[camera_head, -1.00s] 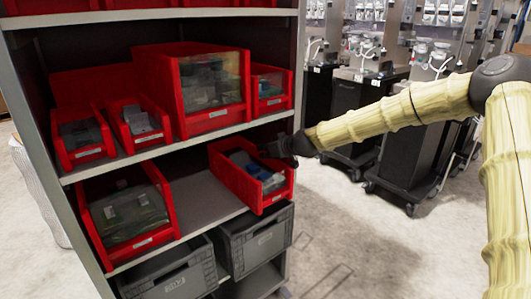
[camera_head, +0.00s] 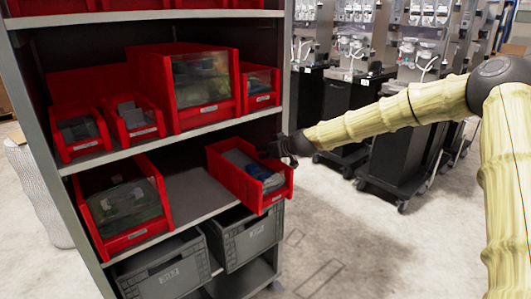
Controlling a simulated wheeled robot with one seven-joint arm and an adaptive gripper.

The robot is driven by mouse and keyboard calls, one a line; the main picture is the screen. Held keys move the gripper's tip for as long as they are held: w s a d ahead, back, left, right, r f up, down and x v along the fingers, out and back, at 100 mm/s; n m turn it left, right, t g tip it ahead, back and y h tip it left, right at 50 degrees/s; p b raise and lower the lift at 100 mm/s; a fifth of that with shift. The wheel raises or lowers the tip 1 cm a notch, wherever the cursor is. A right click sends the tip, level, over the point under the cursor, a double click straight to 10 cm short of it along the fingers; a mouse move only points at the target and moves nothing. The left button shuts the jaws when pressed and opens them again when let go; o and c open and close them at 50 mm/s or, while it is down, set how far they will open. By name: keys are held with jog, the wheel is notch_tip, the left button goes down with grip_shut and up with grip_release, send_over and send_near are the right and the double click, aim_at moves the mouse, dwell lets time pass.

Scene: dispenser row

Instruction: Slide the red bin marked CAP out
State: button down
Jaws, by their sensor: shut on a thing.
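A red bin (camera_head: 247,184) stands at the right end of the middle shelf, its front end jutting past the shelf edge. It holds grey and blue items. The label on its front is too small to read, so I cannot confirm the CAP mark. My gripper (camera_head: 271,150), dark, at the end of my pale-sleeved arm, is shut on this bin's right side wall near the top rim. The fingertips are partly hidden at the rim. The bin looks roughly level.
Another red bin (camera_head: 162,214) stands left on the same shelf, with bare shelf between. Several red bins stand on the shelf above (camera_head: 200,131). Grey crates (camera_head: 236,238) sit below. The floor (camera_head: 370,245) right of the rack is clear; dark carts (camera_head: 400,150) stand behind.

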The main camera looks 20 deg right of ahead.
jog(key=c, duration=1.5)
grip_release()
jog(key=shift+a, duration=0.1)
jog(key=shift+o, duration=0.2)
jog(key=shift+s+r, duration=0.1)
jog(key=shift+v, duration=5.9)
